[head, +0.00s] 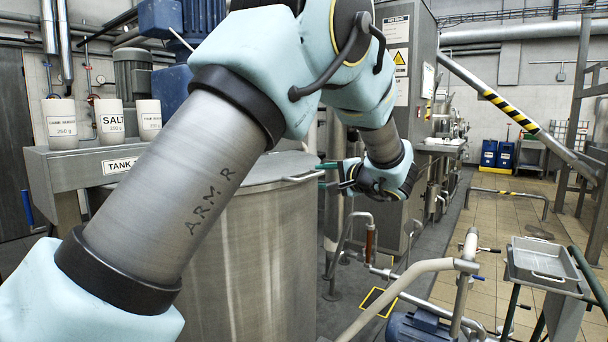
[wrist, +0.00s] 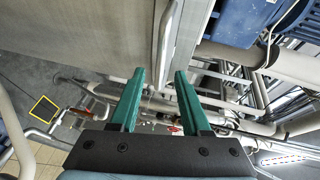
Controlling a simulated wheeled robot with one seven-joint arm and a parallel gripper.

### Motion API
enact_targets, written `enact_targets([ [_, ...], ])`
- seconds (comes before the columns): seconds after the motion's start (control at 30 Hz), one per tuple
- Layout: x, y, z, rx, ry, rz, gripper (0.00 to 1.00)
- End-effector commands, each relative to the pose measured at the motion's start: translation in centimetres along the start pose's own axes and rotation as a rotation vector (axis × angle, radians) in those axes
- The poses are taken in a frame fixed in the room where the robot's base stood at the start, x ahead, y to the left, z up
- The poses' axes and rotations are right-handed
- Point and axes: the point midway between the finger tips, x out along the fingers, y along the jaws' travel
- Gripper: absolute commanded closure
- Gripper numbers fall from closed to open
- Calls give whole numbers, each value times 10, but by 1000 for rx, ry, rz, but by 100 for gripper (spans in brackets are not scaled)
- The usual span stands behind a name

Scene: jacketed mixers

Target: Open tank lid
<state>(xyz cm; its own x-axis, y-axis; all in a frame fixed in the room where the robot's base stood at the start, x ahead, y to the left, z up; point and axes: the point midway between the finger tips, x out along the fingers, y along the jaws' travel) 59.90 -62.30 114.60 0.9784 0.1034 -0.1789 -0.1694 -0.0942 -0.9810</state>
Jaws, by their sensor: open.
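The steel tank (head: 265,265) stands in the middle of the head view, its left part hidden behind my arm. Its flat lid (head: 262,172) lies closed on top, partly covered by my arm. A pale bar handle (head: 298,178) shows at the lid's right edge. In the wrist view the handle (wrist: 168,40) runs along the edge of a grey metal surface. My gripper (head: 322,175) is to the right of the handle, its green fingers pointing left towards it. In the wrist view my gripper (wrist: 161,76) is open, with the handle's near end appearing between the fingertips; contact cannot be told.
A shelf (head: 80,165) at left holds labelled jars (head: 110,120), one reading SALT. A steel cabinet (head: 408,80) stands behind my gripper. Pipes (head: 400,285) and a cart with a grey tray (head: 540,262) stand at front right. Tiled floor (head: 505,215) is open beyond.

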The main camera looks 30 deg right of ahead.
Motion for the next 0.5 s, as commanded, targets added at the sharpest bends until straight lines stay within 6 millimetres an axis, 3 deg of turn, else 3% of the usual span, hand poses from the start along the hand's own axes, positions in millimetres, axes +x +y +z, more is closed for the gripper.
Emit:
enact_targets([
  [0.3,60,-4,2,1,-5,0,53],
  [0.5,82,-2,1,0,-3,0,53],
])
